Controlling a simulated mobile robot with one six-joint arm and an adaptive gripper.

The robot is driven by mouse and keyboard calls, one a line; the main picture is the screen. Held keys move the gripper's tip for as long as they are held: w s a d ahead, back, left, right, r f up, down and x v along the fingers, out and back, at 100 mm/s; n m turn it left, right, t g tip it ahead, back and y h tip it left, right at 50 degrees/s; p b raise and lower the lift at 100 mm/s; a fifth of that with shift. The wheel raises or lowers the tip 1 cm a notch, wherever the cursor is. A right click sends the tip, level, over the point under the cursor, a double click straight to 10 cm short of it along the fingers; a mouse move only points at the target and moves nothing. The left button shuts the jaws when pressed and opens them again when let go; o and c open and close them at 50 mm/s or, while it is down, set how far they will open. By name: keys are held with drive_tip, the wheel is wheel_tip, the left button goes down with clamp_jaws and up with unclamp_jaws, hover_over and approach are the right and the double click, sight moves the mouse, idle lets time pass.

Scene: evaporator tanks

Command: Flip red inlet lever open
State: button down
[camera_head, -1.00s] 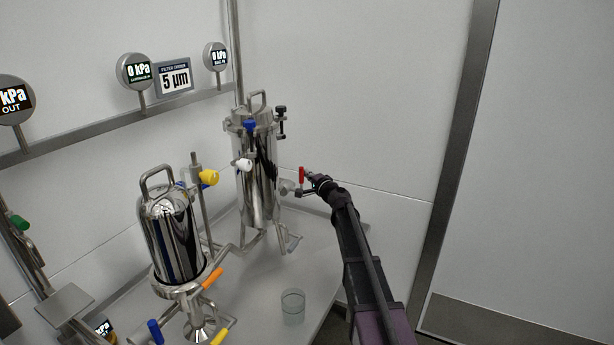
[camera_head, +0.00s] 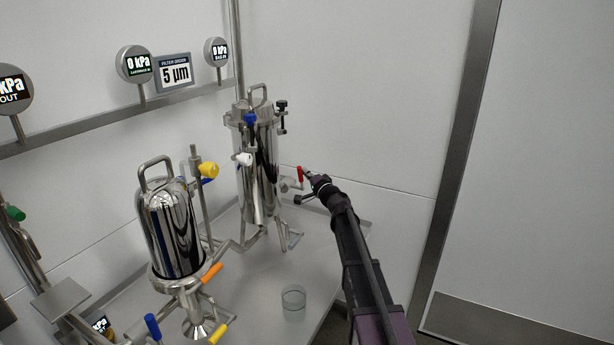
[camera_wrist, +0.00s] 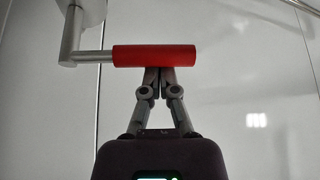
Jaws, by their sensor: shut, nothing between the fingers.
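A shorter steel vessel (camera_head: 172,228) stands front left, with orange, yellow and blue handles around it. A glass beaker (camera_head: 293,303) stands on the table left of my arm. Gauges and a sign (camera_head: 174,73) line the rail. Wall panels stand behind and right.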

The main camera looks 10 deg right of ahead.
sight(301, 183)
drive_tip(key=s+n+b, duration=0.1)
drive_tip(key=n, duration=0.1)
drive_tip(key=a+f+n+y+b, duration=0.1)
drive_tip(key=b, duration=0.1)
drive_tip(key=shift+s+a+n+t+y, duration=0.15)
drive_tip(key=shift+s+n+t+y, duration=0.15)
drive_tip(key=shift+s+n, duration=0.1)
drive_tip(key=n+y+b, duration=0.1)
drive_tip(key=n, duration=0.1)
drive_tip(key=s+a+f+n+y+b, duration=0.1)
drive_tip(key=n+b, duration=0.1)
drive_tip(key=shift+s+y, duration=0.15)
drive_tip(key=shift+y, duration=0.15)
drive_tip(key=f+n+g+y+b, duration=0.1)
drive_tip(key=n+y+b, duration=0.1)
drive_tip(key=n, duration=0.1)
drive_tip(key=s+a+f+n+g+y+b, duration=0.1)
drive_tip(key=n+y+b, duration=0.1)
drive_tip(key=n, duration=0.2)
drive_tip(key=s+f+n+g+y+b, duration=0.1)
drive_tip(key=f+n+y+b, duration=0.1)
drive_tip(key=n, duration=0.2)
drive_tip(key=shift+a+g, duration=0.25)
drive_tip(key=shift+g, duration=0.05)
